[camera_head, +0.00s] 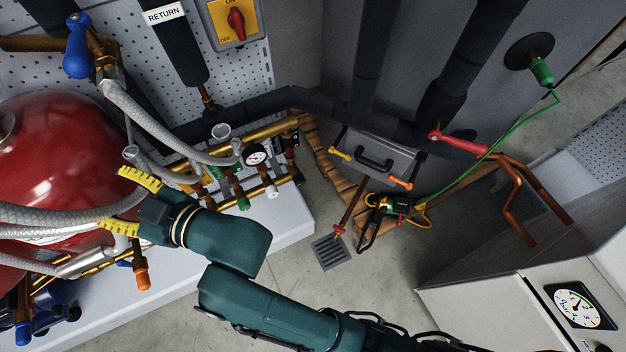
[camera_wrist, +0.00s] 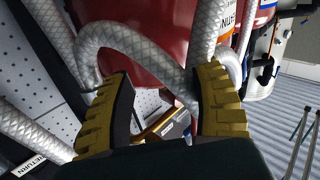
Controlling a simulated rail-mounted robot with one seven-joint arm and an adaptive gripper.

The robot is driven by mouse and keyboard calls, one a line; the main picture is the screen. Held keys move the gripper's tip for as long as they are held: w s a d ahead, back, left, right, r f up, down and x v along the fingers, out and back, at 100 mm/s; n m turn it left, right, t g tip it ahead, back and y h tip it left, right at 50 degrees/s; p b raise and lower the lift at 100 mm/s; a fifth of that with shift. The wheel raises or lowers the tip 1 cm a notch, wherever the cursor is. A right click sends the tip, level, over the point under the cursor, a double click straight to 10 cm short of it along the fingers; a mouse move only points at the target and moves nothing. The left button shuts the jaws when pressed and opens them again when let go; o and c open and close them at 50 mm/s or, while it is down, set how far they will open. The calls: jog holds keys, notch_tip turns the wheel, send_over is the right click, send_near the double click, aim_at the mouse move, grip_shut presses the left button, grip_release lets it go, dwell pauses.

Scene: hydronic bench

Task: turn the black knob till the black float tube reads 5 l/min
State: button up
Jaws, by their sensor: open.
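My gripper (camera_head: 112,198) has two yellow ribbed fingers, spread apart with nothing between them. It is in front of the red tank, among grey braided hoses, left of the brass manifold. In the wrist view my gripper (camera_wrist: 166,78) also shows open, with a braided hose and the red tank behind it. The manifold (camera_head: 283,186) carries small coloured knobs, among them a green one (camera_head: 243,203) and a white one (camera_head: 270,191). I cannot make out which knob is the black one. The black float tube and its reading cannot be told in either view.
Braided hoses (camera_head: 165,135) arch close around the gripper. The red tank (camera_head: 60,150) fills the left. A blue-handled valve (camera_head: 78,48) and an orange-capped fitting (camera_head: 141,279) are nearby.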

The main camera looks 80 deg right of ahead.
jog(key=s+d+f+m+h, duration=0.1)
jog(key=d+f, duration=0.3)
jog(key=f, duration=0.4)
jog(key=d+f+h, duration=0.2)
jog(key=d+f, duration=0.3)
jog(key=f, duration=0.2)
jog(key=m+g+h, duration=0.5)
jog(key=g+h, duration=0.1)
jog(key=h, duration=0.3)
send_near(301, 184)
jog(key=b+x, duration=0.5)
jog(key=x, duration=0.5)
jog(key=shift+f, duration=0.1)
jog(key=shift+w+d, duration=0.1)
jog(key=shift+d, duration=0.05)
jog(key=shift+c, duration=0.8)
jog(key=c, duration=0.6)
